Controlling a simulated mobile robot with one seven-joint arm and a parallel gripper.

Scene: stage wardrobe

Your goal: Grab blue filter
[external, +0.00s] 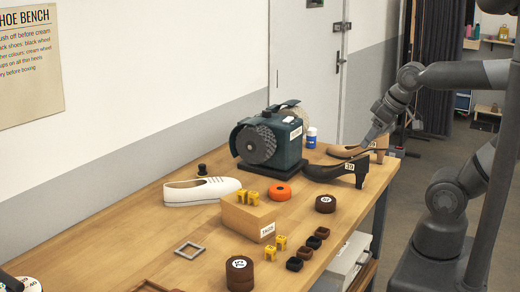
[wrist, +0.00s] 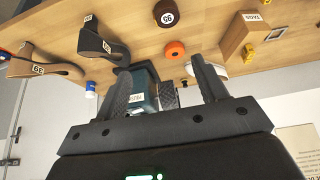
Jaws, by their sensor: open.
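I see nothing that I can clearly identify as a blue filter. The jar also shows in the wrist view (wrist: 90,90), left of my fingers. The machine (wrist: 145,95) shows there between and behind the fingers, partly hidden by them. My gripper (external: 374,138) is above the far right of the bench, by the dark and tan heeled shoes. Its fingers (wrist: 170,78) are apart, with nothing held between them.
The dark shoe (external: 335,172) and tan shoe (external: 360,150) stand near the gripper. A white shoe (external: 200,191), orange ring (external: 280,192), wooden block (external: 248,215), brown tins (external: 239,273) and small yellow pieces (external: 281,242) occupy the bench (external: 150,225). A grey square frame (external: 189,250) lies in front.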

